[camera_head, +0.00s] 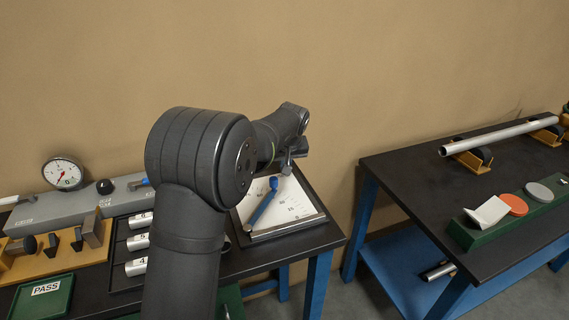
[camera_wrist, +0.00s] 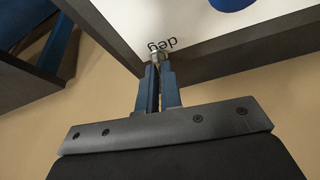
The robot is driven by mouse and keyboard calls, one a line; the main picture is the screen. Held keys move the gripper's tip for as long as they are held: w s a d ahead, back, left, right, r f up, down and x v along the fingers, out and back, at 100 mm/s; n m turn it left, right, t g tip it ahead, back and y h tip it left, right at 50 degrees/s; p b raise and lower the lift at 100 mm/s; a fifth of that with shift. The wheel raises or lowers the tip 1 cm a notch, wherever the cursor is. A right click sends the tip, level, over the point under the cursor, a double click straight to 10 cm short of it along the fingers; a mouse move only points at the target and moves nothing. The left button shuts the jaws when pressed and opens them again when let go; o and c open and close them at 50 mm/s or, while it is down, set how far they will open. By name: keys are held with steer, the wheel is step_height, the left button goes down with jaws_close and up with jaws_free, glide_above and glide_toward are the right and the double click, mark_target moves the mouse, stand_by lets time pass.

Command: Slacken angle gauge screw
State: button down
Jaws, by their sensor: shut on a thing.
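The angle gauge is a dark-framed board with a white scale face (camera_head: 290,205), lying on the left bench. A blue pointer arm (camera_head: 263,208) lies slanted across the face, with a round blue end at its top. My gripper (camera_head: 287,168) is at the far edge of the gauge, close to that blue end. A blue part (camera_wrist: 231,3) shows at the top edge.
A dial gauge (camera_head: 63,173) stands on a grey base at left, behind a wooden tool rack (camera_head: 60,262). A green PASS tray (camera_head: 42,297) is at front left. Right of a floor gap, another bench holds a metal tube (camera_head: 490,137) and a green block (camera_head: 480,235).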

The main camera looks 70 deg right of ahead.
steer(key=n, duration=0.2)
steer(key=n+y, duration=0.1)
steer(key=n+t+y, duration=0.1)
steer(key=n, duration=0.1)
steer(key=shift+s+d+f+n, duration=0.15)
steer(key=shift+s+f+n, duration=0.05)
steer(key=shift+f+n, duration=0.1)
steer(key=n+y, duration=0.1)
steer(key=n, duration=0.1)
steer(key=n+y, duration=0.1)
steer(key=n, duration=0.2)
steer(key=shift+d+n+t, duration=0.2)
steer(key=shift+n+t, duration=0.1)
steer(key=n, duration=0.2)
steer(key=n+y, duration=0.1)
steer(key=n, duration=0.1)
steer(key=shift+d+f+y, duration=0.1)
steer(key=shift+d+y, duration=0.1)
steer(key=shift+y, duration=0.1)
steer(key=shift+n+g+y, duration=0.4)
steer(key=shift+n+y, duration=0.1)
steer(key=shift+n, duration=1)
steer(key=shift+d, duration=0.1)
steer(key=c, duration=1.6)
jaws_free()
steer(key=shift+w, duration=0.1)
steer(key=shift+d+r, duration=0.1)
steer(key=shift+r, duration=0.15)
